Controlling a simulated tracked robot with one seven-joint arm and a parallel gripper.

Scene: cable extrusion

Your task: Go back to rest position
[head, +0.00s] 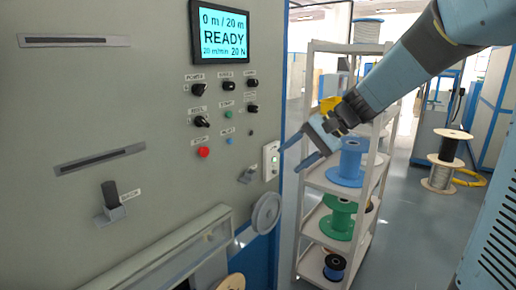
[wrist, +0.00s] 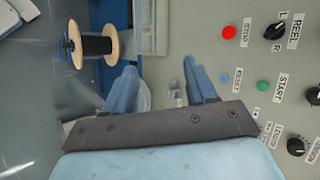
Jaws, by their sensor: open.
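My gripper (head: 302,152) is in front of the right part of the control panel (head: 110,100) in the head view, its blue fingers apart and empty. In the wrist view my gripper (wrist: 162,78) also shows open with nothing between the fingers. The arm reaches in from the upper right. The panel screen (head: 220,31) reads READY, 0 m / 20 m, 20 m/min and 20 N. A red stop button (head: 204,152) and several black knobs sit below it. I cannot tell from these frames whether the fingertips touch anything.
A shelf rack (head: 310,185) with blue (head: 349,165) and green (head: 338,218) spools stands behind the gripper. A grey wheel (head: 266,213) and a lever (head: 112,200) stick out from the machine. A black-wound spool (wrist: 96,45) shows in the wrist view. Open floor (head: 410,225) lies to the right.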

